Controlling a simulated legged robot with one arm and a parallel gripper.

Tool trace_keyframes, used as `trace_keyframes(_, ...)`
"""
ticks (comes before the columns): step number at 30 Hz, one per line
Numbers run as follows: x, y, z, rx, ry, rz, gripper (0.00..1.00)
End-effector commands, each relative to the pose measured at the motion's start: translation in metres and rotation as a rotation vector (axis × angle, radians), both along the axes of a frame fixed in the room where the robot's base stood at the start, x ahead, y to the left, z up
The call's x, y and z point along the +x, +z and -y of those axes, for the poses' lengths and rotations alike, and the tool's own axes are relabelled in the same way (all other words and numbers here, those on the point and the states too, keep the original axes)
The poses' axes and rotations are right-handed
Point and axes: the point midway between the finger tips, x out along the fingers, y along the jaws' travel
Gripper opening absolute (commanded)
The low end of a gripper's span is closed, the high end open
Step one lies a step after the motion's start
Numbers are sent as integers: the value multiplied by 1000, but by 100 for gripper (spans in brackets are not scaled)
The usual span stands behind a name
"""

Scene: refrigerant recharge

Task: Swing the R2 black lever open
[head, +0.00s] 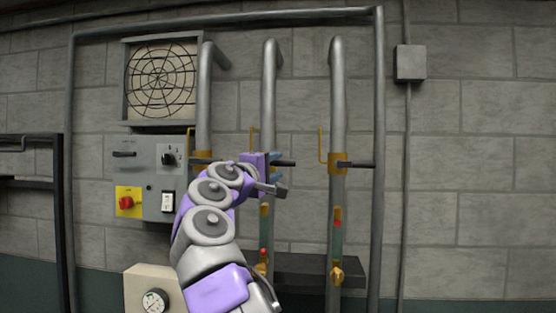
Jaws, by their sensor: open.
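Three grey vertical pipes stand against the wall, and no R2 label is readable. A black lever (287,163) sticks out to the right, level, at the middle pipe (269,90). The valve body there is mostly hidden by my gripper. The right pipe (337,90) has a brass valve (337,162) with a similar black lever (359,165), also level. The left pipe's valve (202,159) is partly hidden by my arm.
A grey control panel (143,178) with a red knob (127,202) is left of my arm, below a round fan grille (162,80). A beige box with a gauge (154,301) is at the bottom. A dark shelf (300,270) sits low behind the pipes.

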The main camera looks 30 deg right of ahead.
Motion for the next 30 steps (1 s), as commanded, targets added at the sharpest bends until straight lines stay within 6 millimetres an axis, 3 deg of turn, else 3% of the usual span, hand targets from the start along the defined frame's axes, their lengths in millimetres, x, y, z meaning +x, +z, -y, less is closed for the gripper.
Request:
trace_keyframes(5,12,4,17,2,-2,-2,45)
trace_keyframes(15,25,12,9,-17,2,0,45)
trace_keyframes(26,26,10,41,-1,-3,0,45)
trace_keyframes(30,26,10,39,-2,-2,0,33)
